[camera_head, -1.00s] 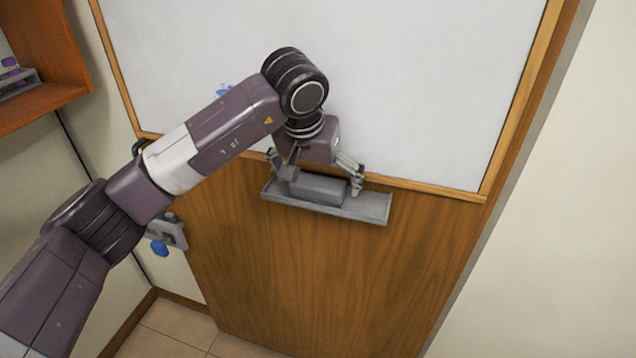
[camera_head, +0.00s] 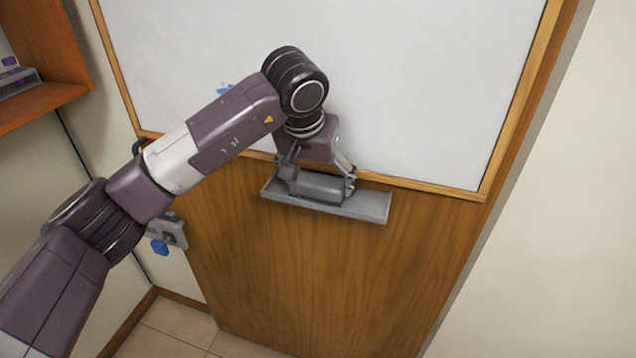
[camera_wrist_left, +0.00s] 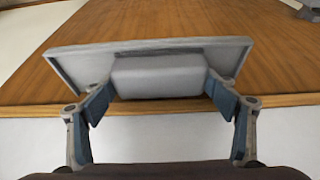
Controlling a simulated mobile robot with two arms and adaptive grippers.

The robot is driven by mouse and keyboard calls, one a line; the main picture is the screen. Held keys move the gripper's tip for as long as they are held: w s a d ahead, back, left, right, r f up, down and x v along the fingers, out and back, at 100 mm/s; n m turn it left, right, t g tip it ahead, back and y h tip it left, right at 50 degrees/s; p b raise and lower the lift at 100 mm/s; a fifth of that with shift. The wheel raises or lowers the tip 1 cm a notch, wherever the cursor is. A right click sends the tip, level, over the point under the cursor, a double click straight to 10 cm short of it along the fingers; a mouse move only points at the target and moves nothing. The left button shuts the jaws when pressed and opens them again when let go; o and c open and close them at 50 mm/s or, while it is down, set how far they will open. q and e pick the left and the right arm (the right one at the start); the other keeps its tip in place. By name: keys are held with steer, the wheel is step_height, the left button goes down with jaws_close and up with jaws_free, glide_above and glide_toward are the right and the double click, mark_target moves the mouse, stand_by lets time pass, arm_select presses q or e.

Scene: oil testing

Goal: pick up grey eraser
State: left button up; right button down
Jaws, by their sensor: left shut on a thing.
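The grey eraser (camera_head: 318,186) is a rounded block at the grey tray (camera_head: 366,208) below the whiteboard. My left gripper (camera_head: 317,182) is shut on the eraser, with one finger at each end of it. In the left wrist view the eraser (camera_wrist_left: 158,76) sits between the two blue-padded fingers of the gripper (camera_wrist_left: 160,92), with the tray (camera_wrist_left: 75,68) right behind it. I cannot tell whether the eraser still touches the tray floor. My right gripper is not in view.
The whiteboard (camera_head: 400,80) with its wooden frame is right behind the gripper, and a wood panel (camera_head: 320,280) lies below. A wooden shelf (camera_head: 45,105) with small items is at the far left. A grey fixture with a blue part (camera_head: 160,248) hangs left of the panel.

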mark_target(318, 179)
arm_select(q)
steer(key=shift+r, duration=0.7)
step_height(318, 179, up, 18)
steer(key=b, duration=0.2)
steer(key=shift+r, duration=0.25)
